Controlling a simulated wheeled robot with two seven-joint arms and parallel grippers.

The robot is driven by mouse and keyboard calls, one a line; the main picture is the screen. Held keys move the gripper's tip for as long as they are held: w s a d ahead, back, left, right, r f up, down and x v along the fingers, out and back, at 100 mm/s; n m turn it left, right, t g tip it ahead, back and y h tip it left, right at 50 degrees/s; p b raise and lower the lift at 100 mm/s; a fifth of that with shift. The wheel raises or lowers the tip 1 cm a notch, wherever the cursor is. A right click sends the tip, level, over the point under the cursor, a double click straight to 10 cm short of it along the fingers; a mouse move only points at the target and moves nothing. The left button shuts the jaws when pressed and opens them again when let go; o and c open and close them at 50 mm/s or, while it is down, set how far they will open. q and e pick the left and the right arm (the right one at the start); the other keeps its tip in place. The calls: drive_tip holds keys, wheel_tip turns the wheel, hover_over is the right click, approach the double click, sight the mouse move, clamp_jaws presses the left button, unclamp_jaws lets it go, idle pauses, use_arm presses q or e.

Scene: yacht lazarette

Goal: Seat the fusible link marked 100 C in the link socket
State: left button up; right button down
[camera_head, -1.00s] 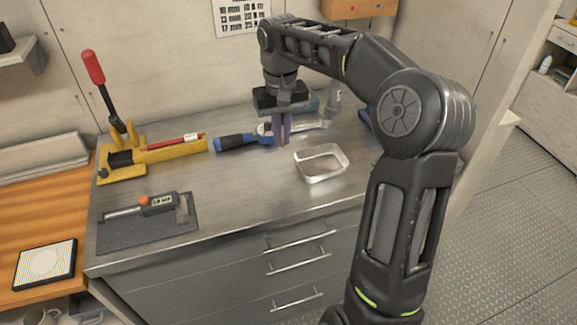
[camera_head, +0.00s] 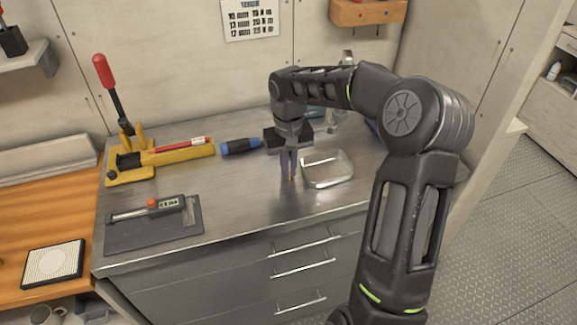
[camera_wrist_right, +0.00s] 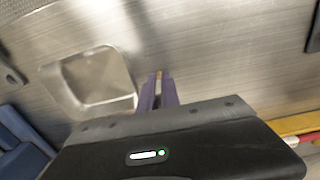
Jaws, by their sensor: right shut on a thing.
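My right gripper (camera_head: 289,176) is shut on a small brass-coloured piece, of which only the tip shows below the purple fingers. The right wrist view shows the same tip (camera_wrist_right: 158,75) between the fingers. It may be the fusible link, but no marking on it is readable. The gripper points down over the steel bench, just left of the metal tray (camera_head: 327,182). I cannot make out a link socket in either view. My left gripper is not in view.
A yellow tool with a red-handled lever (camera_head: 130,175) stands at the back left. A blue-and-black handle (camera_head: 240,147) lies behind the gripper. A digital caliper-like gauge (camera_head: 150,207) lies on a dark mat (camera_head: 150,238) at front left. The bench between mat and tray is clear.

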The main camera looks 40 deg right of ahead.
drive_tip(key=shift+f, duration=0.15)
drive_tip(key=c, duration=1.6)
unclamp_jaws()
wheel_tip(320, 180, up, 12)
drive_tip(key=shift+r, duration=0.2)
